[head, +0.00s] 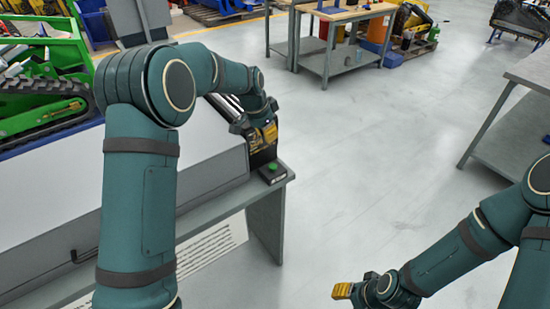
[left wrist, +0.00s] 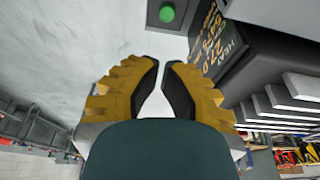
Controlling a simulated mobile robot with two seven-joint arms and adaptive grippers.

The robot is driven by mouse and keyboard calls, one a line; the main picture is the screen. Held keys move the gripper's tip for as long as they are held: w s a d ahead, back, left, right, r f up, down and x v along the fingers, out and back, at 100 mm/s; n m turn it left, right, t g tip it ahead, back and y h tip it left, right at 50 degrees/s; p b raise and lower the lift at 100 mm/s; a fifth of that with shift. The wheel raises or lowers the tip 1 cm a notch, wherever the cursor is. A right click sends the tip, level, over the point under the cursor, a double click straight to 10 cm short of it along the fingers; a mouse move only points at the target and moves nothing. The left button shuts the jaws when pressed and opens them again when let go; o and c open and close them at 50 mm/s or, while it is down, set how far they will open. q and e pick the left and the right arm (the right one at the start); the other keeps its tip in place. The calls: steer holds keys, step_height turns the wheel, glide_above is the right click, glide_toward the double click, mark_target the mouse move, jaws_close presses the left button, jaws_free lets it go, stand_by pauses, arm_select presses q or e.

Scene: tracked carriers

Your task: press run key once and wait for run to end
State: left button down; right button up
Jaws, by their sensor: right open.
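A green round key (head: 272,167) sits on a small dark box at the end of the grey bench. It also shows at the top of the left wrist view (left wrist: 167,13). My left gripper (head: 265,135) is above and behind the key in the head view, apart from it. In the left wrist view its yellow fingers with dark pads (left wrist: 161,66) come together at the tips with nothing between them. A black display (left wrist: 222,45) with orange and white text, including "27.0", stands beside the key. My right gripper (head: 343,291) is open and empty, low over the floor.
The long grey machine (head: 215,150) lies under my left arm on the bench (head: 220,210). A green tracked carrier (head: 45,85) stands at the left. A work table (head: 340,15) is at the back and another (head: 525,75) at the right. The floor between is clear.

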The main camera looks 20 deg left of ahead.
mark_target(275, 168)
arm_select(q)
steer(key=shift+s, duration=0.1)
steer(key=x, duration=0.4)
steer(key=b+x, duration=0.1)
steer(key=x, duration=0.8)
steer(key=shift+s+a+b, duration=0.2)
steer(key=shift+s+b, duration=0.1)
steer(key=shift+b, duration=0.1)
steer(key=shift+f, duration=0.6)
step_height(275, 168, down, 2)
steer(key=shift+f+b, duration=0.1)
steer(key=shift+b, duration=0.75)
steer(key=shift+s, duration=0.1)
